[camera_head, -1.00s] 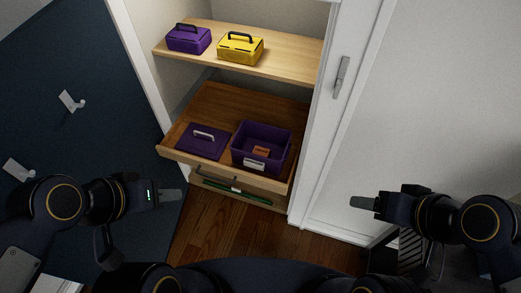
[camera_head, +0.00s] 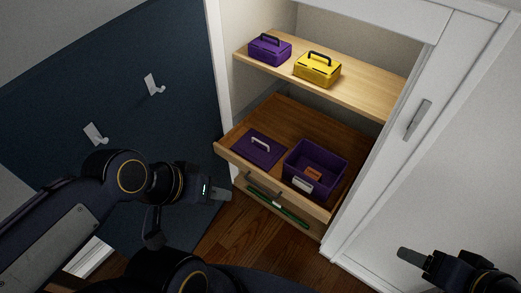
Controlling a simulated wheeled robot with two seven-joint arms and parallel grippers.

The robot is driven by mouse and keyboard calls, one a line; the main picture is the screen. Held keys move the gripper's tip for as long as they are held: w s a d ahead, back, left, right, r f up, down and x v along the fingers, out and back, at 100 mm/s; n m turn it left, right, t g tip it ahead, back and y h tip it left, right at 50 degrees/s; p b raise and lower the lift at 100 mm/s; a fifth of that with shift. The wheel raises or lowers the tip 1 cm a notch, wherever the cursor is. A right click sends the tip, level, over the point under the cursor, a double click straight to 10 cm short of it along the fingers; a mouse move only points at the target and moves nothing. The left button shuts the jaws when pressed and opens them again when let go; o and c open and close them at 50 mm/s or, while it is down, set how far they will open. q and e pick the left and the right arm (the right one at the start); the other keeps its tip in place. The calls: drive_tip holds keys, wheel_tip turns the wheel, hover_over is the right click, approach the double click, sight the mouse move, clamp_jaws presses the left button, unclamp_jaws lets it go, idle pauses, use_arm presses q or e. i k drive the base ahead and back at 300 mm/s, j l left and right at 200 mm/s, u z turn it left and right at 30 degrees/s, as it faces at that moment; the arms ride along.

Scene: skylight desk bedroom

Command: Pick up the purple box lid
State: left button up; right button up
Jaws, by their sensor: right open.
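The purple box lid (camera_head: 259,150) lies flat in the open wooden drawer, with a white handle on top. The open purple box (camera_head: 314,166) stands beside it on the right, with a small orange item inside. My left gripper (camera_head: 222,194) is in front of the drawer, below and left of the lid, apart from it; its jaw gap does not show clearly. My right gripper (camera_head: 408,255) is at the lower right, open and empty, far from the lid.
The drawer (camera_head: 236,151) sticks out of a white cabinet. A shelf (camera_head: 363,94) above holds a closed purple box (camera_head: 270,49) and a yellow box (camera_head: 317,69). A white cabinet door (camera_head: 450,120) stands at the right. Hooks (camera_head: 154,84) are on the dark blue wall panel.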

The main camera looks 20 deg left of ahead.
sight(257, 148)
drive_tip(key=i+j+z, duration=0.2)
drive_tip(key=i, duration=0.3)
drive_tip(key=i+j+z, duration=0.15)
drive_tip(key=i, duration=0.3)
drive_tip(key=j, duration=0.1)
